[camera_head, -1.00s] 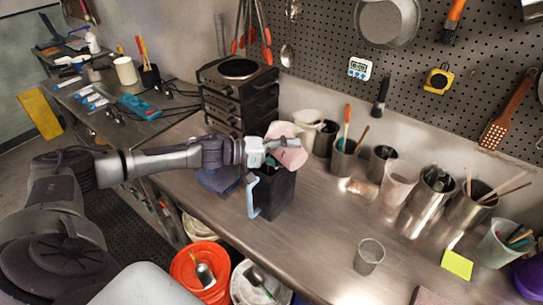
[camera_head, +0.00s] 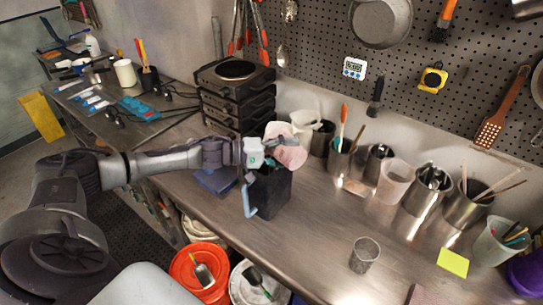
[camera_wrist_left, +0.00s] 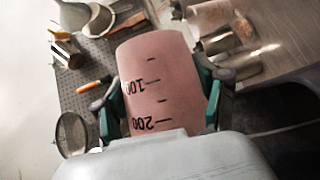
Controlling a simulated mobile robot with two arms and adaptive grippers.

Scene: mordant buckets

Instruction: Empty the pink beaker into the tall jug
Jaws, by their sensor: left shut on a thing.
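The pink beaker (camera_head: 290,155) is held by my left gripper (camera_head: 262,160), above the tall jug. In the head view it is tilted well over, with its mouth to the right. In the left wrist view the beaker (camera_wrist_left: 162,80) fills the middle, with dark marks for 100 and 200, and the gripper's green-padded fingers (camera_wrist_left: 160,100) close on both its sides. The tall jug (camera_head: 272,195) is black with a light blue handle and stands on the metal bench below the beaker. The inside of the jug and any contents of the beaker are hidden. My right gripper is not in view.
A stack of black units (camera_head: 236,95) stands behind the jug. Metal cups, a translucent beaker (camera_head: 395,182) and tool holders line the wall. A small clear cup (camera_head: 364,255) stands nearer the front. An orange bucket (camera_head: 199,272) is below the bench edge.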

